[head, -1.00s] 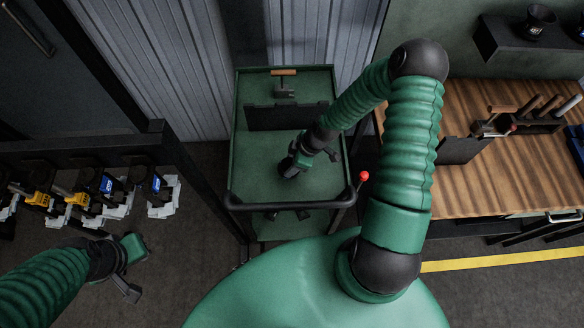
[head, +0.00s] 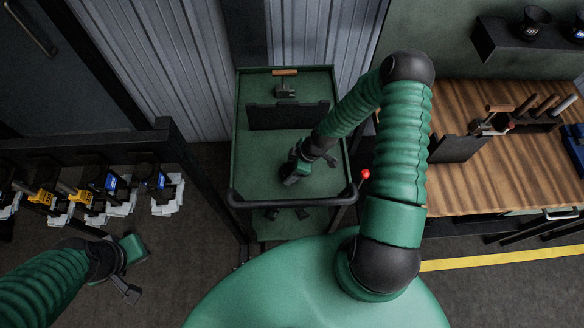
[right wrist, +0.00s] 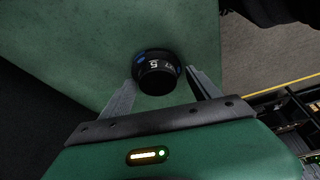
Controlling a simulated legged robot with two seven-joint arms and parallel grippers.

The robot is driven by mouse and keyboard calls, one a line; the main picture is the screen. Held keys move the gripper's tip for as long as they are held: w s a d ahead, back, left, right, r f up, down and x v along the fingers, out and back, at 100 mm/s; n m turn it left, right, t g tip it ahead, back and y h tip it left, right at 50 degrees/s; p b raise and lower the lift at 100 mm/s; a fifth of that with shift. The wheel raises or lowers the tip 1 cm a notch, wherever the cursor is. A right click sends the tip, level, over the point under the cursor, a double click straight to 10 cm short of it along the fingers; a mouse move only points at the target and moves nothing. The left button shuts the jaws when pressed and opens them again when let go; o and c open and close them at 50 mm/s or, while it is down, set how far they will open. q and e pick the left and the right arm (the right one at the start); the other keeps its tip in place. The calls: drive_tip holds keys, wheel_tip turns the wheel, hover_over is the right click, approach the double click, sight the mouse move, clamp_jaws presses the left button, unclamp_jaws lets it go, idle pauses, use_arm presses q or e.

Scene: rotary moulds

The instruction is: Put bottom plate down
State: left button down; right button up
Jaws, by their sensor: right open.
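A black round part (right wrist: 157,78) with white lettering and a blue edge rests on the green top of the cart (right wrist: 70,40); I take it as the bottom plate. My right gripper (right wrist: 163,84) is open, with one finger on each side of the part. Whether the fingers touch it is hard to tell. In the head view my right gripper (head: 295,168) hangs low over the front half of the cart and mostly hides the part. My left gripper (head: 128,268) is at the lower left, away from the cart, its jaws unclear.
A dark upright panel (head: 288,115) and a clamp with a wooden handle (head: 285,86) stand farther back on the cart. A rack with several moulds (head: 110,185) is left, a wooden workbench (head: 475,185) right.

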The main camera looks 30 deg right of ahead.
drive_tip(key=shift+r, duration=0.2)
drive_tip(key=shift+d+r, duration=0.2)
drive_tip(key=shift+r, duration=0.1)
drive_tip(key=v, duration=1.1)
drive_tip(key=s+a+r+m+h+b, duration=0.3)
drive_tip(key=s+a+r+m, duration=0.3)
drive_tip(key=a+r+m, duration=0.3)
drive_tip(key=shift+s+a+r, duration=0.2)
drive_tip(key=shift+a+r, duration=0.2)
drive_tip(key=shift+a, duration=0.8)
drive_tip(key=shift+d, duration=0.35)
